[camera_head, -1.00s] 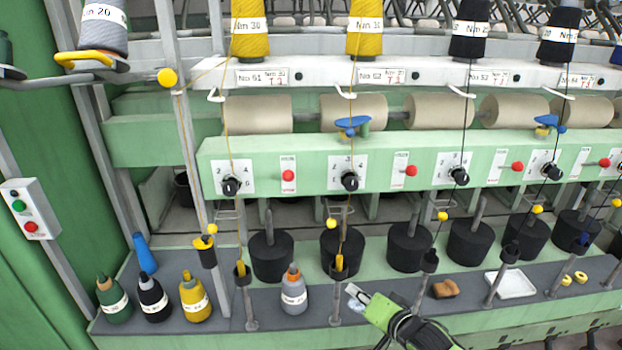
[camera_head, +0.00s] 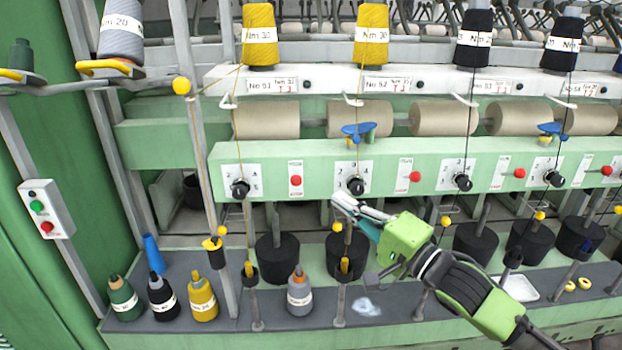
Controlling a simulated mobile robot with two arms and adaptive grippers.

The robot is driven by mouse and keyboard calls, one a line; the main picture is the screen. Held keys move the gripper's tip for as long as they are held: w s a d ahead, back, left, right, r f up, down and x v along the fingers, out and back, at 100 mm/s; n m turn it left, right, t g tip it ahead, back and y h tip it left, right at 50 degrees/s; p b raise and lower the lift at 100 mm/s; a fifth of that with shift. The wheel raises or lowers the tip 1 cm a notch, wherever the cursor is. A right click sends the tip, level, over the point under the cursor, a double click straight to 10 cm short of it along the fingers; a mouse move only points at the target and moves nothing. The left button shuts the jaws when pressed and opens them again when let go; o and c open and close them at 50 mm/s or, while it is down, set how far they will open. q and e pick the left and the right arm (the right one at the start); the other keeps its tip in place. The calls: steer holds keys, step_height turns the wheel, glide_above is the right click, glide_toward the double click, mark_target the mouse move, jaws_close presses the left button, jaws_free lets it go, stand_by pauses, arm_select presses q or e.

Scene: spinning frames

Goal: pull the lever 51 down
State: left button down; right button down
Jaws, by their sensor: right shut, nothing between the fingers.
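The label No 51 (camera_head: 272,86) is on the white rail, under the first yellow cone. Below it, on the green panel, a red round lever knob (camera_head: 295,181) sits on a narrow white plate, right of a black rotary knob (camera_head: 241,188). My right gripper (camera_head: 340,204) comes in from the lower right. It is shut and empty, in front of the machine, below the second black rotary knob (camera_head: 356,186). In the picture it is right of and a little lower than the red knob, apart from it. My left gripper is not in view.
Yellow thread guides on posts, such as the one at the left (camera_head: 213,243), stand before the panel with black pots (camera_head: 277,258) behind. Small cones (camera_head: 203,299) stand on the grey shelf. A white tray (camera_head: 519,288) lies at right. A switch box (camera_head: 45,208) is at left.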

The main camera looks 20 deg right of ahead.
mark_target(296, 180)
steer(key=shift+w, duration=0.15)
steer(key=shift+p+x, duration=2)
steer(key=shift+x, duration=2.9)
